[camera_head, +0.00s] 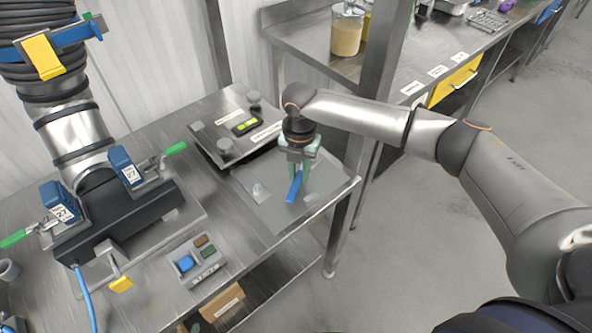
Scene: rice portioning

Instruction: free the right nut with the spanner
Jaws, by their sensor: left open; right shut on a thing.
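My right gripper (298,172) points down over a grey plate (265,212) at the table's right end. Its pale green fingers are shut on a blue bar, which looks like the spanner's handle (293,189). The spanner's head cannot be made out. A small pale raised piece (259,191) stands on the plate to the left of the gripper. A flat pale round piece (311,198) lies just right of the fingertips. I cannot tell which of these is a nut, or whether the spanner touches either. My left gripper is not in view.
A metal box (205,132) with knobs and a yellow-green display stands behind the plate. At left, a ribbed pipe (75,135) meets a black block (120,222) with blue, green-handled clamps. A steel post (388,60) rises behind my arm.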

